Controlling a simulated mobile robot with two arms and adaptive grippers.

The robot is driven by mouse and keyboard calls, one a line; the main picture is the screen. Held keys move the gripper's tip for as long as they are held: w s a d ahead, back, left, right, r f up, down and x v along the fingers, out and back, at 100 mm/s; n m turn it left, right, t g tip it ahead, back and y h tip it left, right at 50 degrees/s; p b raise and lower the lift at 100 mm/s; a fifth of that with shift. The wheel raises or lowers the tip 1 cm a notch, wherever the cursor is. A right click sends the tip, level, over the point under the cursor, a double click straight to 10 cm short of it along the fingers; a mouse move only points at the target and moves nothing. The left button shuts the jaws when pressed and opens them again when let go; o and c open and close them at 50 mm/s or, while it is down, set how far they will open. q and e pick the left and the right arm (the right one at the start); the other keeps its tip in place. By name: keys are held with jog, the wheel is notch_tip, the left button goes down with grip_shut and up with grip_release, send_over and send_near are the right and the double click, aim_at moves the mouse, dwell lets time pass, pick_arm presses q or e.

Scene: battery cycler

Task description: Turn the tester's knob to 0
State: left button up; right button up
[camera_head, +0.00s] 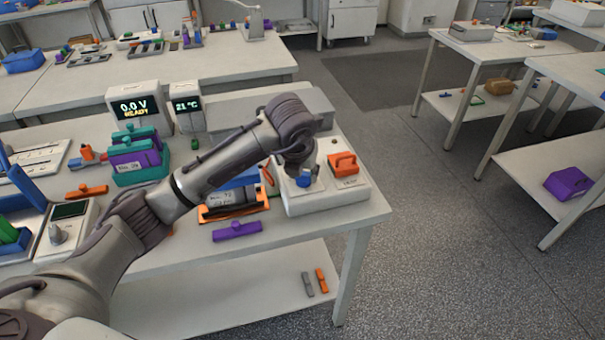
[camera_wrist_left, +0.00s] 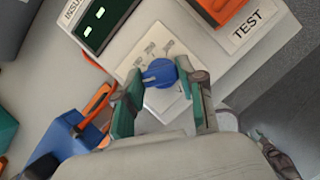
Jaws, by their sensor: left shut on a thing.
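The tester (camera_head: 330,200) is a white box at the right end of the bench, with an orange block (camera_head: 343,163) on its right side. Its blue knob (camera_head: 305,181) is partly hidden under my left gripper (camera_head: 298,172) in the head view. In the left wrist view the blue knob (camera_wrist_left: 160,73) sits between the two green fingers of my left gripper (camera_wrist_left: 160,90), which is shut on it. A white pointer mark shows on the knob, pointing left. Small marks surround the knob, too blurred to read.
A display reading 0.0 V READY (camera_head: 136,107) stands behind.

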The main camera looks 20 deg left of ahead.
dwell(0.5)
pick_arm(q)
jog(key=o, duration=1.1)
jog(key=shift+o, duration=0.2)
jog(key=v, duration=1.2)
jog(key=shift+d, duration=0.1)
